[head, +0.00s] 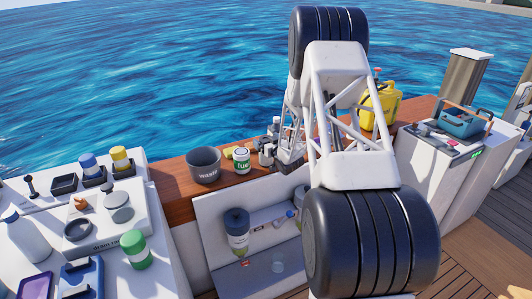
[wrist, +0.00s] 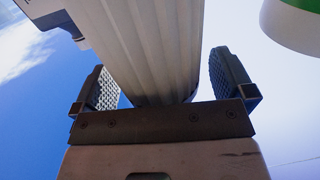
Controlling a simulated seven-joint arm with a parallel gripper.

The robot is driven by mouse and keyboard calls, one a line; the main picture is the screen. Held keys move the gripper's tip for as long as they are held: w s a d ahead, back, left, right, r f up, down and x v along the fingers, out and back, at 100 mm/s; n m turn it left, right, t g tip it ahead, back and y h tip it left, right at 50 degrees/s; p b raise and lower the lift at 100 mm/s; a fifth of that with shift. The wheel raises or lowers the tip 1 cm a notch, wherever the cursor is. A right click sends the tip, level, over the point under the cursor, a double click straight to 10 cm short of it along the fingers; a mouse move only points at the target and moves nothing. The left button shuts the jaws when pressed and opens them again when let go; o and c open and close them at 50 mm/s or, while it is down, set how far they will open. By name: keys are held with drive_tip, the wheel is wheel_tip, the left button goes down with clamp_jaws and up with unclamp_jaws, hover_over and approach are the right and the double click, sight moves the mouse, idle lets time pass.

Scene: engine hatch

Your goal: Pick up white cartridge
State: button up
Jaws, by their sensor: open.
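A pale, ribbed, upright-looking cylinder, which looks like the white cartridge (wrist: 150,45), fills the middle of the wrist view. My gripper (wrist: 165,75) has its two dark, textured fingers spread, one to each side of it. Sky shows beside the right finger, and I cannot tell whether either finger touches the cylinder. In the head view my gripper (head: 290,157) is low over the wooden ledge, right of the green-and-white can. My own arm covers much of that spot, and I cannot make out the cartridge clearly there.
The green-and-white can (head: 241,160) stands close by and its edge shows in the wrist view (wrist: 295,25). A dark waste bucket (head: 203,165) is left of it. A yellow container (head: 380,107) stands behind my arm. The open hatch (head: 262,243) lies below the ledge, holding a dark-topped canister (head: 237,232).

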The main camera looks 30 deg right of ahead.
drive_tip(key=shift+w, duration=0.15)
idle(0.4)
drive_tip(key=c, duration=1.3)
drive_tip(key=shift+r, duration=0.1)
drive_tip(key=shift+r, duration=1.55)
drive_tip(key=shift+s+a+r, duration=0.15)
drive_tip(key=shift+s, duration=0.15)
drive_tip(key=s+a, duration=0.1)
drive_tip(key=s, duration=0.4)
drive_tip(key=s+a+r, duration=0.1)
drive_tip(key=s+a, duration=0.1)
drive_tip(key=s, duration=0.2)
drive_tip(key=s+a, duration=0.1)
drive_tip(key=s, duration=0.4)
drive_tip(key=shift+s+a+r, duration=0.2)
drive_tip(key=shift+s+a, duration=0.1)
drive_tip(key=shift+a, duration=0.05)
